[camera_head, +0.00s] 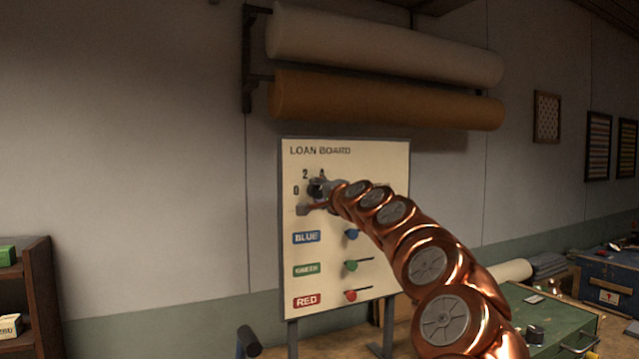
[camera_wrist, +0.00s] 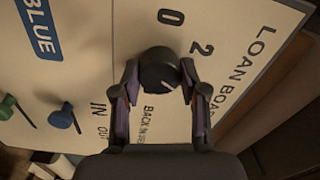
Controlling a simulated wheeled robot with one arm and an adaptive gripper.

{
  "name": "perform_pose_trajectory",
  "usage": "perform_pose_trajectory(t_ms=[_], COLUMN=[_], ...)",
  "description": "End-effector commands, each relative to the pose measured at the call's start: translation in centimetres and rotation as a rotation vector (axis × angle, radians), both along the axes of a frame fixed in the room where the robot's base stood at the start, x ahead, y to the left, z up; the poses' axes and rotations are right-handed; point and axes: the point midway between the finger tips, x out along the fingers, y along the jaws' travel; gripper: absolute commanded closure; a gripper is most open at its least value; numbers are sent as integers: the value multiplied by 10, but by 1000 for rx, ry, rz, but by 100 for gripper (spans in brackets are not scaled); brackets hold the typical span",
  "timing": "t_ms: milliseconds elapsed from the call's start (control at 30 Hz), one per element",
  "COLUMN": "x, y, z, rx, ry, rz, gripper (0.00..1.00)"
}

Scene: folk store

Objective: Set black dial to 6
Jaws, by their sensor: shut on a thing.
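The black dial (camera_wrist: 158,70) is a round knob on the cream loan board (camera_head: 360,220). In the wrist view my gripper (camera_wrist: 160,84) is shut on it, one finger on each side. A short pale mark shows low on the dial's face, slanting. I cannot tell exactly which number it points to. The numbers 0 and 2 show beside the dial; the higher numbers are hidden behind a finger or too unclear to read. In the head view my gripper (camera_head: 320,196) is at the board's upper left and covers most of the dial.
Below the dial are a blue knob (camera_head: 351,233), a green knob (camera_head: 351,266) and a red knob (camera_head: 350,295) beside their labels. Two large rolls (camera_head: 385,48) hang above the board. A green case (camera_head: 550,320) stands at lower right. A wooden shelf (camera_head: 40,290) is at left.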

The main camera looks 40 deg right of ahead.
Motion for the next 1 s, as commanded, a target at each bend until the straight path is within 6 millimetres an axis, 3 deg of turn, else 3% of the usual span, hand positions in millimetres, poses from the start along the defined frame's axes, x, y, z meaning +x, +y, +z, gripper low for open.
perform_pose_trajectory(t_ms=[1000], x=[0], y=[1], z=[4], rx=[850], ry=[-296], rz=[2], gripper=[92])
